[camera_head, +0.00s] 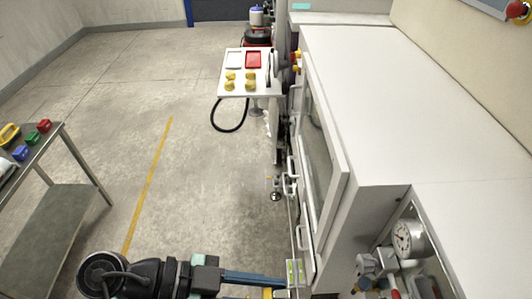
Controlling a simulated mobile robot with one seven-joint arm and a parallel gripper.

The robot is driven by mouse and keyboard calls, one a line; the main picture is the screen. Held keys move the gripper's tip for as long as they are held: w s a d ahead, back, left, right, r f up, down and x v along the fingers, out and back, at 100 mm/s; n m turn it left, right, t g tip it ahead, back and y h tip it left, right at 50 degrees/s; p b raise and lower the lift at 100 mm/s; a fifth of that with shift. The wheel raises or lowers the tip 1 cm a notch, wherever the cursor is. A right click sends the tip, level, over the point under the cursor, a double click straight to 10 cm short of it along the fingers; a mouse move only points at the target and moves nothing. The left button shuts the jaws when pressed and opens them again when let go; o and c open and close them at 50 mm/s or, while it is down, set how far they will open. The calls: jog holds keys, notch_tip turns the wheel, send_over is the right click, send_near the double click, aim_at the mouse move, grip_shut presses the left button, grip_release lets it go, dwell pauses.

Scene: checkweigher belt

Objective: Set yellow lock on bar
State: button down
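My gripper (268,287) is at the bottom edge, its blue fingers pointing right toward the machine's side. A small yellow piece (267,293), which looks like the yellow lock, sits between the fingertips; the frame edge cuts off most of it. White handle bars (301,240) run along the machine's glazed door, to the right of and above my gripper.
A grey table (48,225) at left holds red (44,125), green (32,138) and blue (20,153) locks and a yellow-and-black item (9,134). A control panel (235,85) stands at the back. A gauge (408,238) and valves are at lower right. The middle floor is clear.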

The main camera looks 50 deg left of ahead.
aim_at(286, 292)
jog(key=shift+w+d+f+b, duration=0.1)
jog(key=shift+w+d+b, duration=0.3)
jog(key=shift+w+b, duration=0.55)
jog(key=shift+w+d+f+b, duration=0.1)
jog(key=shift+w+d+b, duration=0.3)
jog(key=shift+b, duration=0.9)
jog(key=w+d+b, duration=0.1)
jog(key=b, duration=0.3)
jog(key=shift+w+d, duration=0.15)
jog(key=shift+w, duration=0.05)
jog(key=shift+w+d+r+b, duration=0.1)
jog(key=shift+w+d+b, duration=0.3)
jog(key=shift+w+d, duration=1.95)
jog(key=shift+w+d+r+b, duration=0.1)
jog(key=shift+w+d+b, duration=0.25)
jog(key=shift+w+d, duration=1.95)
jog(key=shift+w+d+b, duration=0.4)
jog(key=shift+w+d, duration=0.8)
jog(key=shift+w, duration=2.25)
jog(key=shift+f, duration=0.2)
jog(key=shift+f+b, duration=2.05)
jog(key=shift+f, duration=0.1)
jog(key=c, duration=0.6)
grip_release()
